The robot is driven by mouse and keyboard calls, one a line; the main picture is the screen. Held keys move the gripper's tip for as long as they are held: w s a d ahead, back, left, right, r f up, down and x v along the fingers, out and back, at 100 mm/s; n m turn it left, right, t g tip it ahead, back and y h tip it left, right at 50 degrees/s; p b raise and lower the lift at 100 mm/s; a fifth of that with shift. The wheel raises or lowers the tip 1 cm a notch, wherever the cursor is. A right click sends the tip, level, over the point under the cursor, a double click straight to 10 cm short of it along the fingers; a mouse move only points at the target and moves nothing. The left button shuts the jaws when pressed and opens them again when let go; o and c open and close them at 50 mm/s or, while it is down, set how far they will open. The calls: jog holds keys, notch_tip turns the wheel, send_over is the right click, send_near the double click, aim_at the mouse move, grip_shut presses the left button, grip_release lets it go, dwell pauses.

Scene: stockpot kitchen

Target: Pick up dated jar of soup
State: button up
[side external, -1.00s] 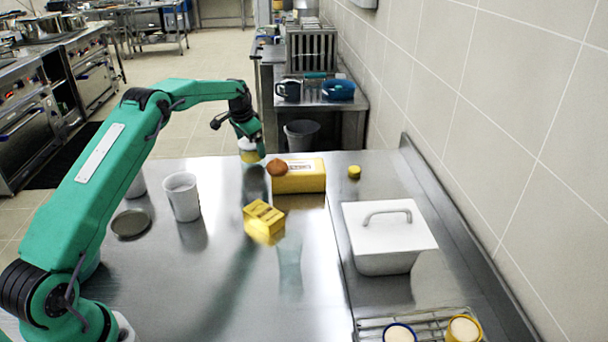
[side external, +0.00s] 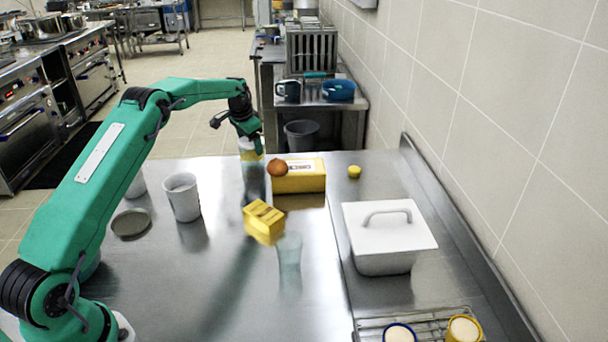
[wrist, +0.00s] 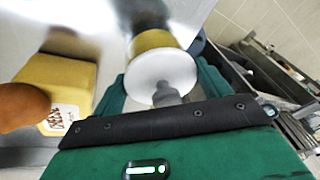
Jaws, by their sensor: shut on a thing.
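The jar of soup (side external: 249,155), with yellow contents, is at the far edge of the steel counter in the side view. In the wrist view it shows a white round lid (wrist: 160,72) with a knob and a yellow body below. My gripper (side external: 250,145) is shut on the jar, a finger on either side of it. The fingers hide part of the jar in the side view. Any date on the jar cannot be read. I cannot tell for sure whether its base touches the counter.
A yellow box (side external: 305,177) with a brown round item (side external: 277,168) stands close right of the jar. Nearer are another yellow box (side external: 263,218), a clear glass (side external: 289,262), a white cup (side external: 183,199) and a white lidded container (side external: 388,238). The front middle counter is clear.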

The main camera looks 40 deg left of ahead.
notch_tip(320, 180, up, 10)
jog(key=shift+f, duration=0.1)
dwell(0.4)
jog(key=shift+w, duration=0.1)
dwell(0.4)
